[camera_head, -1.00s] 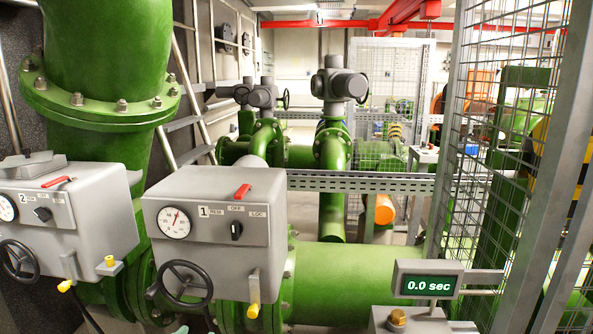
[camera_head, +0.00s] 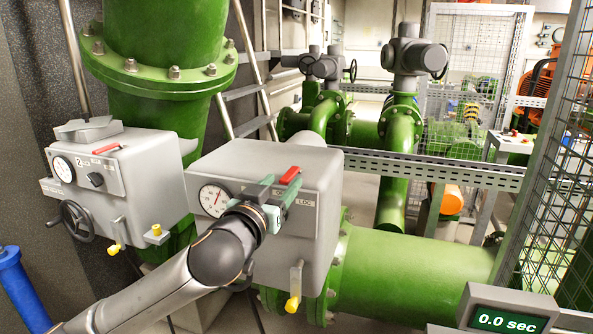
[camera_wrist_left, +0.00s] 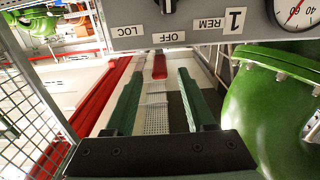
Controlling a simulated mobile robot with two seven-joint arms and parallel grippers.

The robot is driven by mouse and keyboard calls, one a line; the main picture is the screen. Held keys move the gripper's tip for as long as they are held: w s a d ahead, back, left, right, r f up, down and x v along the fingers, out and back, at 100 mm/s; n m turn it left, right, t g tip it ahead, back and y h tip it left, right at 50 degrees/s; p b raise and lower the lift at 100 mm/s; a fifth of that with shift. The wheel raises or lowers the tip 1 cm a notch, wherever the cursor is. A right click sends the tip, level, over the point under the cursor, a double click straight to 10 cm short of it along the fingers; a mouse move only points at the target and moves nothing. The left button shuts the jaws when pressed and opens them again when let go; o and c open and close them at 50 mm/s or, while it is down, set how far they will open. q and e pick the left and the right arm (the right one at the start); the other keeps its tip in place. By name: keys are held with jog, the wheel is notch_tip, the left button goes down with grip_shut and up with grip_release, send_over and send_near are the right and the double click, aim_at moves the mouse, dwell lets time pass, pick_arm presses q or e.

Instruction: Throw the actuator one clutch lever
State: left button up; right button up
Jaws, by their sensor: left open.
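Actuator one is the grey box (camera_head: 310,235) in the middle of the head view, with a round dial (camera_head: 214,199) and a front panel. A red lever (camera_head: 290,175) sits at its top front edge. A lever with a yellow end (camera_head: 293,303) hangs low on the front. My left gripper (camera_head: 275,192) is open at the upper panel, beside the red lever. In the left wrist view the panel is upside down, and the red lever (camera_wrist_left: 160,66) shows between the two green fingers, with gaps on both sides. My forearm hides the handwheel and part of the panel.
Actuator two (camera_head: 125,185) stands at the left with its own red lever (camera_head: 106,148). A large green pipe (camera_head: 410,275) runs right of actuator one. A timer (camera_head: 507,321) reads 0.0 sec. Wire mesh (camera_head: 555,215) stands at the right, a slotted rail (camera_head: 430,169) behind.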

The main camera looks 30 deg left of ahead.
aim_at(295, 167)
pick_arm(q)
jog(key=p+x, duration=0.2)
jog(key=x, duration=0.6)
jog(key=shift+w+r, duration=0.1)
jog(key=shift+w, duration=0.1)
grip_shut()
jog(key=shift+d, duration=0.1)
dwell(1.1)
